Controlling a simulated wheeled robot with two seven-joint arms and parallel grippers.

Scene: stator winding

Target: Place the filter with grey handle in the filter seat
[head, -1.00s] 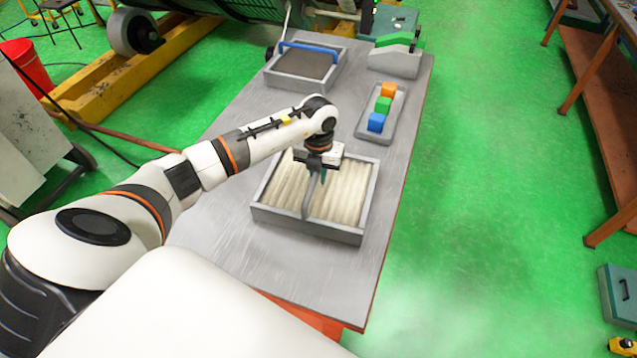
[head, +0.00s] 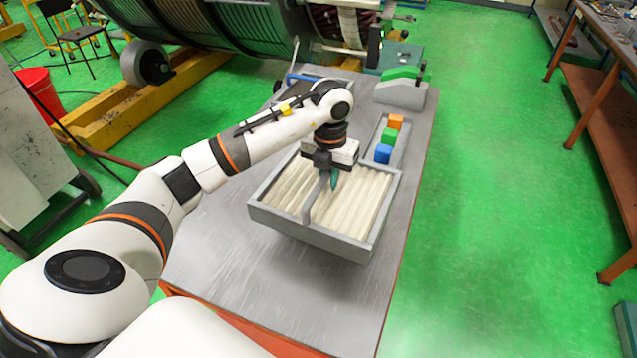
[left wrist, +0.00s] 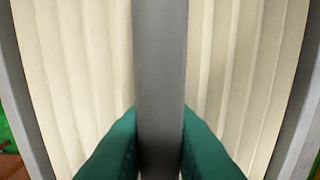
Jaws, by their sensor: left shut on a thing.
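The filter with grey handle (head: 376,205) is a grey square frame around cream pleats. A grey bar handle (head: 315,197) crosses its middle. My left gripper (head: 334,180) is shut on this handle from above. In the left wrist view the green fingers (left wrist: 160,150) press on both sides of the grey bar (left wrist: 160,60), with pleats below. The filter appears raised above the table and slightly tilted in the picture. I cannot make out a filter seat for certain. My right gripper is out of view.
A dark tray-like filter with a blue handle (head: 303,77) is partly behind my arm on the grey table (head: 200,270). A small tray with orange, green (head: 389,135) and blue blocks is close behind the filter. A grey-green block (head: 402,90) stands behind. The table's near part is clear.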

